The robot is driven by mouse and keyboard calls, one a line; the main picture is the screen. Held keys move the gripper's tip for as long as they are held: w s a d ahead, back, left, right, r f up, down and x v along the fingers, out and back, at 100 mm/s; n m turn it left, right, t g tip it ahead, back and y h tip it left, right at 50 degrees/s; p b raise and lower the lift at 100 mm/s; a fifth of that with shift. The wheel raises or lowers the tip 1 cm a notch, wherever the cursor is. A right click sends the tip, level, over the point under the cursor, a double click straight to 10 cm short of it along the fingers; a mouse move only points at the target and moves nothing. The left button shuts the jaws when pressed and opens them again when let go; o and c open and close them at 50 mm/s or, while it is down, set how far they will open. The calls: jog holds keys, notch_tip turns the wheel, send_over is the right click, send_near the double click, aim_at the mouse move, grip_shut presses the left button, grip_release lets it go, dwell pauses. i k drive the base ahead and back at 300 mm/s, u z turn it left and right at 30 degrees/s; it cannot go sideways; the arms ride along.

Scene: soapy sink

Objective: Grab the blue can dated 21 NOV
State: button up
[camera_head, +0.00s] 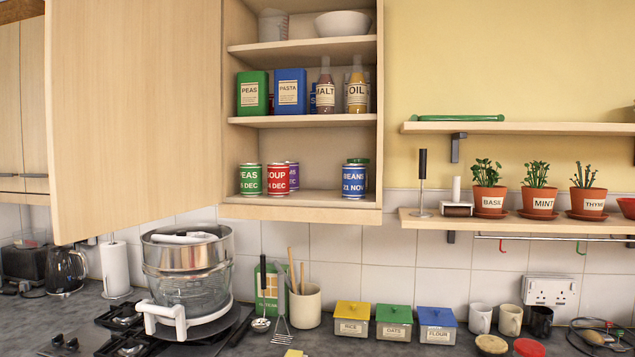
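The blue can (353,181) reads BEANS and 21 NOV. It stands upright at the right end of the bottom shelf in the open wall cupboard, close to the side wall. A can with a green edge (358,161) shows just behind it, mostly hidden. On the left of the same shelf stand a green PEAS can (250,180) and a red SOUP can (278,179), both with DEC dates. A purple-blue can (293,174) is partly hidden behind the red one; its label is not readable. My gripper is not in view.
The cupboard door (135,110) stands open to the left. The middle of the bottom shelf (318,197) is clear. Boxes and bottles fill the shelf above (300,121). Potted herbs stand on the right wall shelf (560,226).

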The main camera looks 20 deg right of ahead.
aim_at(353, 176)
jog(key=u, duration=0.55)
jog(key=i, duration=0.9)
jog(key=u, duration=0.45)
